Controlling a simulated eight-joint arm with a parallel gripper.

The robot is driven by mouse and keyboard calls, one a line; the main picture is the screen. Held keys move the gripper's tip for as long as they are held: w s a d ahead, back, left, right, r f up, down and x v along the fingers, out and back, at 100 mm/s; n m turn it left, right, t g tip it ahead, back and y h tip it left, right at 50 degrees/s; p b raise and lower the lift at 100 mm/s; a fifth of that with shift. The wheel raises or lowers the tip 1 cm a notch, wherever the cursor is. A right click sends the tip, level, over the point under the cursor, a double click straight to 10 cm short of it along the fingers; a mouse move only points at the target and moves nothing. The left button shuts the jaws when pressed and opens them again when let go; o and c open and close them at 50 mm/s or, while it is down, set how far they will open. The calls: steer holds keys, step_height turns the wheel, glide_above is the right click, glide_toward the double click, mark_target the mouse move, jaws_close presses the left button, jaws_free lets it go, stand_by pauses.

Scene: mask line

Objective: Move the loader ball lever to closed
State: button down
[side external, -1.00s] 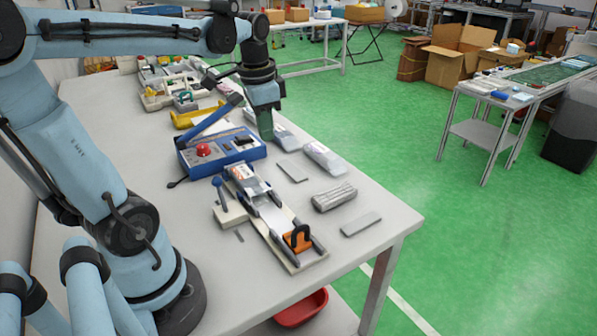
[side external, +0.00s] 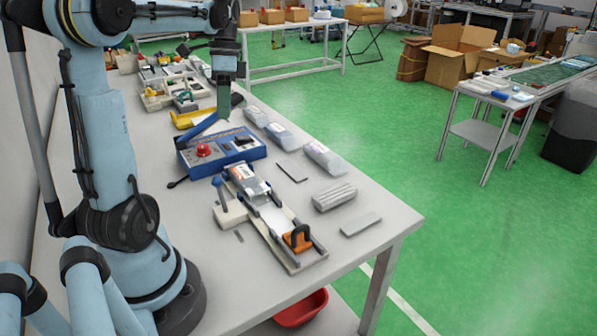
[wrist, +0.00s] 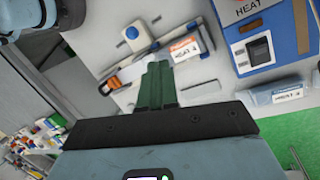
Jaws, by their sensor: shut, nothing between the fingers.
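The loader (side external: 270,222) is a long pale rail fixture on the table. Its lever has a blue ball knob (side external: 217,183) on a thin stem, standing upright on a pale block at the rail's left side. The blue ball also shows in the wrist view (wrist: 131,33), above and left of the fingertips. A labelled packet (wrist: 184,49) lies at one end of the loader, partly hidden by the fingers in the wrist view.
The blue sealer (side external: 225,152) with a red button and raised blue arm stands behind the loader. Several grey packets (side external: 323,157) lie along the right table edge. An orange block with a black handle (side external: 298,238) sits at the loader's near end.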

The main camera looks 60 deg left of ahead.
mark_target(221, 196)
steer(key=s+d+f, duration=0.4)
steer(key=d+f, duration=0.1)
steer(key=f, duration=0.5)
steer(key=shift+s+f, duration=0.2)
steer(key=shift+f, duration=0.15)
stand_by(0.3)
steer(key=shift+d+r+y, duration=0.15)
steer(key=shift+d+y, duration=0.1)
steer(key=shift+y, duration=0.35)
